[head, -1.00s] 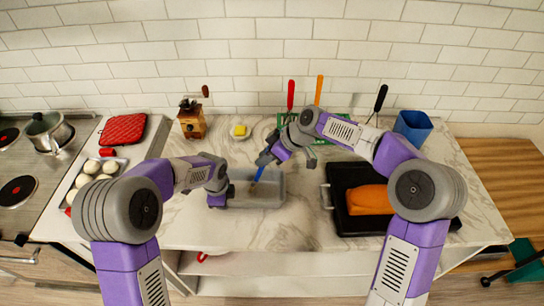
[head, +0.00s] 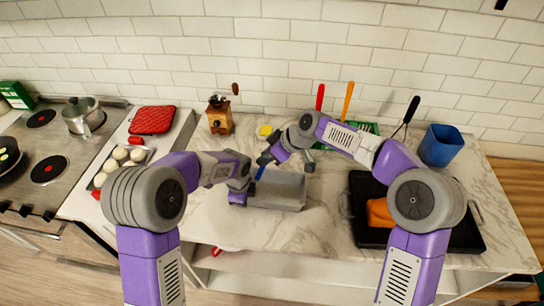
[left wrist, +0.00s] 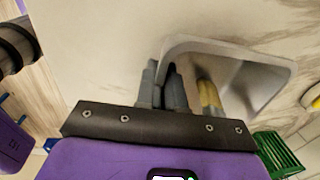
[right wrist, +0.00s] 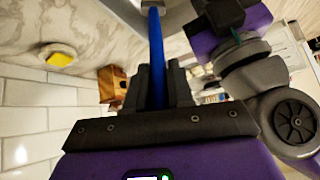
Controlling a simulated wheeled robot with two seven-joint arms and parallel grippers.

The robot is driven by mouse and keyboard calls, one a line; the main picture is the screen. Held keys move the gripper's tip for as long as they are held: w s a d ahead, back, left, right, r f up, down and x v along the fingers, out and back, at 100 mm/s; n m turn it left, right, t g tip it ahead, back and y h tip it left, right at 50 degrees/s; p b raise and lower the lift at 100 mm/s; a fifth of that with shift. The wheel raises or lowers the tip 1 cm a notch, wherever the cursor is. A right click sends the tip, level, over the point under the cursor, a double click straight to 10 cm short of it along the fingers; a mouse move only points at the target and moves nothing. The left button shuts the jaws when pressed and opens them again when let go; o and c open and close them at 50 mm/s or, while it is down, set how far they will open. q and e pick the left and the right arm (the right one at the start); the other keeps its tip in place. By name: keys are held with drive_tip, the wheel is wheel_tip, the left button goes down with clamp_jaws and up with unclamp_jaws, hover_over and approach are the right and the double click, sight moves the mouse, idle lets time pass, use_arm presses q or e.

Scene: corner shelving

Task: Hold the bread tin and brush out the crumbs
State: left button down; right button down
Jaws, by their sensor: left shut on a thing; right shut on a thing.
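The grey bread tin (head: 280,190) stands on the marble counter between my arms; it also shows in the left wrist view (left wrist: 262,85). My left gripper (head: 246,190) is shut on the tin's left wall, with its fingers (left wrist: 165,88) at the rim. My right gripper (head: 270,160) is above the tin, shut on the blue handle of the brush (head: 260,173). In the right wrist view the blue handle (right wrist: 157,50) runs up between the fingers (right wrist: 162,88) toward the tin. A yellow and grey piece (left wrist: 210,97) shows inside the tin, perhaps the brush head. Crumbs cannot be made out.
A black tray (head: 372,238) with an orange-brown loaf (head: 380,212) lies to the right. Behind are a wooden grinder (head: 220,117), a yellow block (head: 264,131), upright-handled tools and a blue container (head: 441,146). Left are rolls (head: 120,154), a red mat (head: 152,120) and the stove.

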drive_tip(key=shift+r, duration=5.15)
use_arm(q)
drive_tip(key=c, duration=1.2)
unclamp_jaws()
drive_tip(key=r, duration=0.4)
drive_tip(key=s+r, duration=0.1)
drive_tip(key=r, duration=0.7)
drive_tip(key=shift+s+a, duration=0.1)
drive_tip(key=shift+s, duration=0.1)
use_arm(e)
drive_tip(key=shift+f, duration=0.1)
